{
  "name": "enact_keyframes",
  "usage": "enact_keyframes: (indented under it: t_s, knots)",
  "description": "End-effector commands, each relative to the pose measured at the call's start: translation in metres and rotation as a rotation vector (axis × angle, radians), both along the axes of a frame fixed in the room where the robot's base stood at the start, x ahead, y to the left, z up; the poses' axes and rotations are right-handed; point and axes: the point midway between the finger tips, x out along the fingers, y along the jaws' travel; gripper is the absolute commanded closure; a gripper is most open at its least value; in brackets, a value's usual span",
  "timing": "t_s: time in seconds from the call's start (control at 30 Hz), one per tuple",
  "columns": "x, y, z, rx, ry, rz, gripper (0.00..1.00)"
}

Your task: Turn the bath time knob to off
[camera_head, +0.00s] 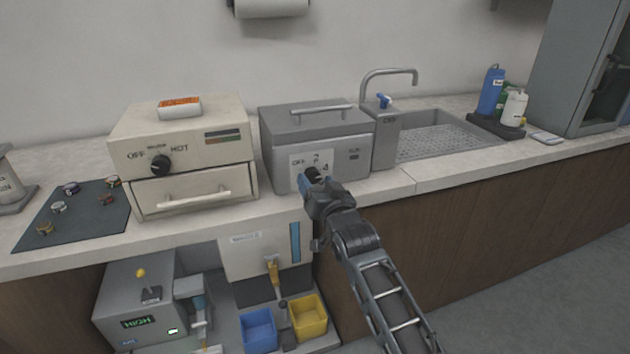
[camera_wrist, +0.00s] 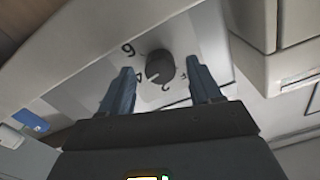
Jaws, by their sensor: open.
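The bath time knob (camera_head: 313,173) is a round dark knob on a white dial plate (camera_head: 299,163) on the front of a grey lidded box (camera_head: 316,130). Contact cannot be told. OFF is not visible in the wrist view.
A cream oven-like unit (camera_head: 181,140) with its own OFF–HOT knob (camera_head: 160,164) stands left of the box. A sink (camera_head: 440,140) with a tap (camera_head: 388,80) is to the right. Blue (camera_head: 258,330) and yellow (camera_head: 309,317) bins sit below the counter.

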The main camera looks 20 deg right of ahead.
Motion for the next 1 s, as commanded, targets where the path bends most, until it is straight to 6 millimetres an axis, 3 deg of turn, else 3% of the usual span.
enact_keyframes:
  t_s: [0.2, 0.5, 1.0]
  knots:
    - [0.016, 0.0, 0.0, 0.0, 0.0, 0.0, 0.37]
    - [0.017, 0.0, 0.0, 0.0, 0.0, 0.0, 0.38]
    - [0.017, 0.0, 0.0, 0.001, 0.0, 0.0, 0.85]
